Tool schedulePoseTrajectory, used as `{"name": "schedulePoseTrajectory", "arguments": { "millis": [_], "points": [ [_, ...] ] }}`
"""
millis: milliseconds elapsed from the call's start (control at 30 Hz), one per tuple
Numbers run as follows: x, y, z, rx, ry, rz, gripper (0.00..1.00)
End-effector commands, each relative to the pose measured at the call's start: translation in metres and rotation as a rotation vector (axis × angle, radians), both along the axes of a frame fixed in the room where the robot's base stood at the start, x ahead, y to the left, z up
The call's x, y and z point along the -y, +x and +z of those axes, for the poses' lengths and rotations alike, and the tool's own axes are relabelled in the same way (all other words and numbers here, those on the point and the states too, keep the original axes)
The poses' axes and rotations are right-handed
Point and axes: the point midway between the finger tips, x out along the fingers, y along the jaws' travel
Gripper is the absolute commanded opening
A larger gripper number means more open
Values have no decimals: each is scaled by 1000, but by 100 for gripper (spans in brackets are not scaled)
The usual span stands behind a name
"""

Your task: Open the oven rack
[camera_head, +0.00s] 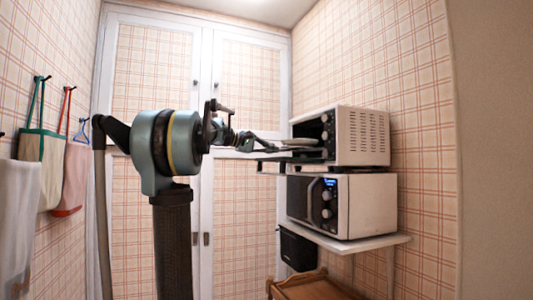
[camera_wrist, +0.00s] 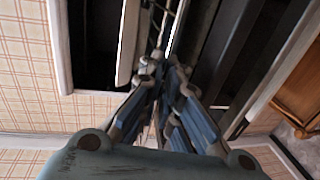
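The white oven (camera_head: 358,135) sits on top of a microwave at the right in the head view. Its dark door (camera_head: 290,158) appears lowered in front of the opening. A light flat piece, which looks like the oven rack (camera_head: 302,141), shows at the opening. My gripper (camera_head: 278,147) reaches in from the left, level with it. In the wrist view, my gripper's fingertips (camera_wrist: 167,68) are close together at the end of a thin metal bar that looks like part of the rack (camera_wrist: 168,28). I cannot tell whether they grip it.
A microwave (camera_head: 355,204) stands below the oven on a white wall shelf (camera_head: 345,241). A dark bin-like box (camera_head: 298,250) and a wooden piece of furniture (camera_head: 312,288) are lower down. White cupboard doors (camera_head: 207,100) are behind my arm. Bags (camera_head: 42,152) hang at the left.

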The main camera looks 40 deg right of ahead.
Motion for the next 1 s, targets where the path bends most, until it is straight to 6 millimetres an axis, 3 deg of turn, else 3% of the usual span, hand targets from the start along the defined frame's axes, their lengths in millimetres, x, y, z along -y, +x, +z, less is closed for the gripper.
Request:
{"name": "schedulePoseTrajectory", "arguments": {
  "millis": [400,500,867,1000],
  "points": [
    [1,-5,-3,2,5,-13,0],
    [2,-5,-2,2,4,-12,23],
    [1,-4,-1,0,2,-10,23],
    [-8,-1,1,0,2,-8,23]
  ]
}}
